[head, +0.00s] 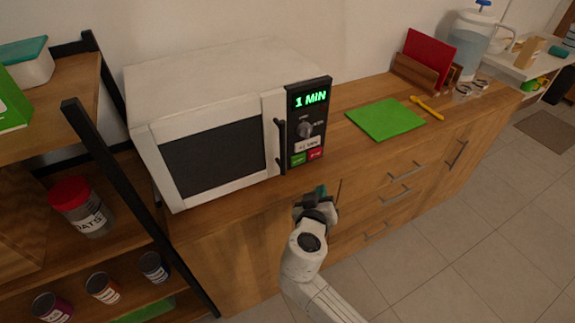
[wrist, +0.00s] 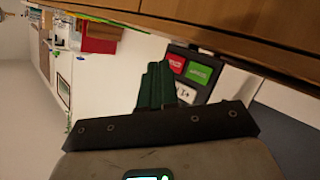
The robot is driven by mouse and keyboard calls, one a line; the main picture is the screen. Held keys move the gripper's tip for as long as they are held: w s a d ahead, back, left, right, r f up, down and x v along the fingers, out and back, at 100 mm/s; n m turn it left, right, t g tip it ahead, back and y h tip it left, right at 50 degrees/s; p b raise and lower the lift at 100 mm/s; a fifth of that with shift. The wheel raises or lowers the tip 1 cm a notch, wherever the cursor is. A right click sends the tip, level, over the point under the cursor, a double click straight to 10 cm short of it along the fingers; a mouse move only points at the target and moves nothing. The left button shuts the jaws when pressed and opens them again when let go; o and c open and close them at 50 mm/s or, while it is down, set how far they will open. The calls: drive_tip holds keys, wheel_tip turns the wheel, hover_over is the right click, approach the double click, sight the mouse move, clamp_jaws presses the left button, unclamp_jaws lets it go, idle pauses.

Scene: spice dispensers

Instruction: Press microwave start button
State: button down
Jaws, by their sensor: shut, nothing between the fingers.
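The white microwave (head: 215,120) stands on the wooden counter with its door shut. Its black control panel (head: 308,105) reads "1 MIN" in green, above a round knob and a pale button. The green button (head: 298,160), at the panel's lower left, is the likely start button; a red button (head: 315,154) is on its right. In the wrist view the green button (wrist: 198,73) and red button (wrist: 176,64) appear turned around, beyond the fingertips. My gripper (head: 320,190) is shut and empty, below and in front of the panel, apart from the buttons in the head view.
The door handle (head: 280,146) sticks out left of the panel. A green board (head: 386,119) and yellow utensil (head: 427,108) lie on the counter to the right. A black-framed shelf (head: 140,205) stands at left. The floor in front of the drawers is clear.

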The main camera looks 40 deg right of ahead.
drive_tip(key=shift+w, duration=0.1)
drive_tip(key=b, duration=0.1)
approach(305, 161)
drive_tip(key=d, duration=0.1)
drive_tip(key=d+f, duration=0.1)
drive_tip(key=d, duration=0.1)
drive_tip(key=shift+d+f, duration=0.25)
drive_tip(key=shift+f, duration=0.15)
drive_tip(key=shift+w+d+r+b, duration=0.15)
drive_tip(key=shift+w+d+b, duration=0.15)
drive_tip(key=shift+w+b, duration=0.45)
drive_tip(key=shift+w, duration=0.15)
idle(1.2)
drive_tip(key=shift+w+d+b, duration=0.1)
drive_tip(key=shift+w+b, duration=0.15)
drive_tip(key=shift+b, duration=0.1)
drive_tip(key=shift+w+r+b, duration=0.2)
drive_tip(key=shift+w+b, duration=0.3)
idle(1.3)
drive_tip(key=shift+s+f, duration=0.1)
drive_tip(key=shift+s, duration=0.25)
idle(0.3)
